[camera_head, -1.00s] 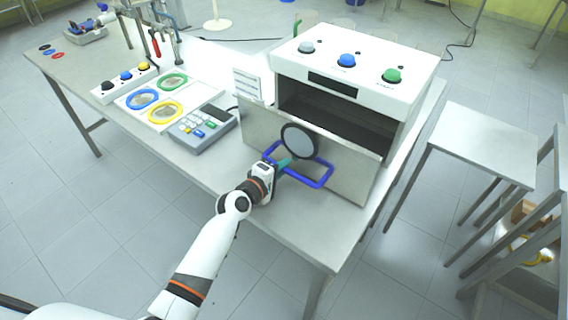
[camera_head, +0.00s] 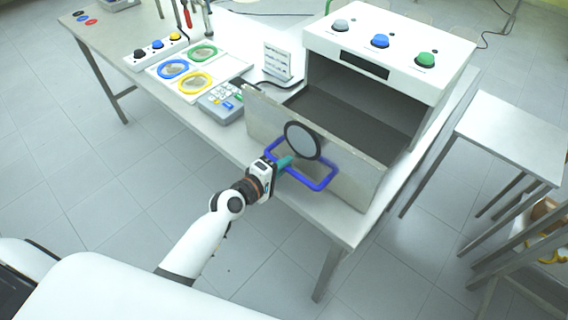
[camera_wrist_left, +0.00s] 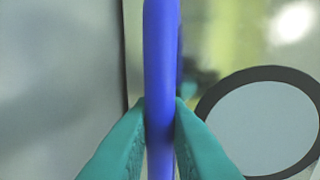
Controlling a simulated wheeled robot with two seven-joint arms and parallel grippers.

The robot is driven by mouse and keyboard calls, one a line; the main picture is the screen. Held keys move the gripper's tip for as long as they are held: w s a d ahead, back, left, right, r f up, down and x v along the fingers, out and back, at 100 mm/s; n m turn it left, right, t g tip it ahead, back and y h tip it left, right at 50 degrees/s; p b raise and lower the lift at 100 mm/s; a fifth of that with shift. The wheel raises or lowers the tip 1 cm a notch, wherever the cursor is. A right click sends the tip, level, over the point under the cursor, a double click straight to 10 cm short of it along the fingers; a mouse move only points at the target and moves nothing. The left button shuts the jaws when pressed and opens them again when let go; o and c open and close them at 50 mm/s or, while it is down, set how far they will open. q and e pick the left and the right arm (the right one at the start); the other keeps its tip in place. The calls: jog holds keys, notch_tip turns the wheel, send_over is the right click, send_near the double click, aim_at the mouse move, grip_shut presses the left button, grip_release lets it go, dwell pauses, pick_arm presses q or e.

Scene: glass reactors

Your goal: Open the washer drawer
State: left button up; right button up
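The washer (camera_head: 385,50) is a white box with grey, blue and green knobs on top, standing on the table. Its drawer front (camera_head: 352,186) is a metallic panel with a round dark-rimmed window and a blue loop handle (camera_head: 318,187). The drawer stands pulled out, with its dark inside showing behind the panel. My left gripper (camera_head: 284,163) is at the left part of the handle. In the left wrist view its teal fingers (camera_wrist_left: 160,125) close on both sides of the blue handle bar (camera_wrist_left: 162,60). My right gripper is not in view.
A keypad device (camera_head: 221,102), a white board with coloured rings (camera_head: 196,82) and a row of knobs stand left on the table. A small white rack (camera_head: 278,62) is beside the washer. A side table (camera_head: 515,135) stands right. Floor in front is clear.

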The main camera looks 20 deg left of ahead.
pick_arm(q)
jog(key=o, duration=0.3)
jog(key=shift+o, duration=0.2)
jog(key=shift+s, duration=0.1)
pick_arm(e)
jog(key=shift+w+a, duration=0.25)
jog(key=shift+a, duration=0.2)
pick_arm(q)
jog(key=b+v, duration=0.1)
jog(key=v, duration=1.1)
jog(key=shift+b, duration=0.3)
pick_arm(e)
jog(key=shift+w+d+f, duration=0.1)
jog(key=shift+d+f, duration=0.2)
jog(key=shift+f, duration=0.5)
pick_arm(q)
jog(key=shift+f, duration=0.15)
